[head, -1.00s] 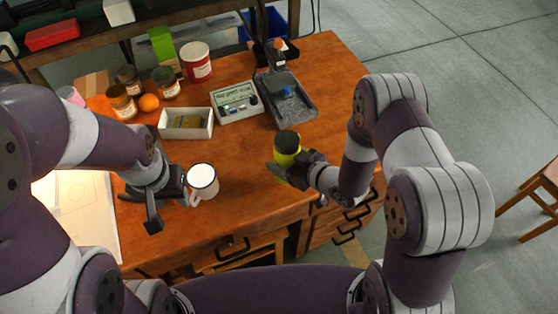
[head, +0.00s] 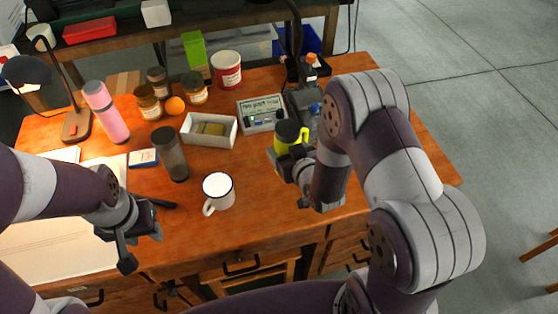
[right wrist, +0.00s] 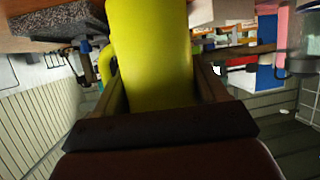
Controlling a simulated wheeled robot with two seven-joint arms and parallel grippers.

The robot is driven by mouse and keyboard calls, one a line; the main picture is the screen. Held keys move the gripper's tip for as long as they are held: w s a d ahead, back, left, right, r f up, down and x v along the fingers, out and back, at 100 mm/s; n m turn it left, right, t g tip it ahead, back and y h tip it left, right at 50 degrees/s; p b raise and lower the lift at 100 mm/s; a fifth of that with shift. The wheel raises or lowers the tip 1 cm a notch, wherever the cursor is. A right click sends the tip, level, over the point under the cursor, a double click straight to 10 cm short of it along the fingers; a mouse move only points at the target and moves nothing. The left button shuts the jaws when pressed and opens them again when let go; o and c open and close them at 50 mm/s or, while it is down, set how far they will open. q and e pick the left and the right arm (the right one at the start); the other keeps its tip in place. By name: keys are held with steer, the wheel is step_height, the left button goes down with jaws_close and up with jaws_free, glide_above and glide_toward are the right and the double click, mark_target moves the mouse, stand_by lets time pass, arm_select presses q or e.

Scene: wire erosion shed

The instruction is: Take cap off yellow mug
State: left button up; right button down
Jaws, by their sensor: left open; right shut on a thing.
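The yellow mug (head: 282,151), a yellow-green travel mug with a dark cap (head: 288,131) on top, is near the right middle of the table in the head view. My right gripper (head: 293,167) is shut on its body, and the mug looks roughly upright. In the right wrist view the yellow mug (right wrist: 150,55) fills the space between the fingers, with its handle at the left; the cap is out of that view. My left gripper (head: 149,234) is open and empty over the front left of the table, well apart from the mug.
A white enamel mug (head: 218,191) and a dark grey tumbler (head: 170,153) stand between my grippers. Behind are a pink bottle (head: 106,112), a white open box (head: 209,130), jars and a small sign device (head: 261,113). Bare wood lies between the white mug and the yellow mug.

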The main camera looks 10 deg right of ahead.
steer(key=shift+w+a+f, duration=0.35)
steer(key=shift+w+a, duration=0.1)
steer(key=shift+w, duration=0.05)
steer(key=shift+w+a+f, duration=0.1)
steer(key=shift+a+f, duration=0.05)
steer(key=shift+f, duration=0.2)
step_height(320, 180, down, 3)
steer(key=shift+r, duration=0.1)
steer(key=shift+w+f, duration=0.1)
steer(key=shift+f, duration=0.3)
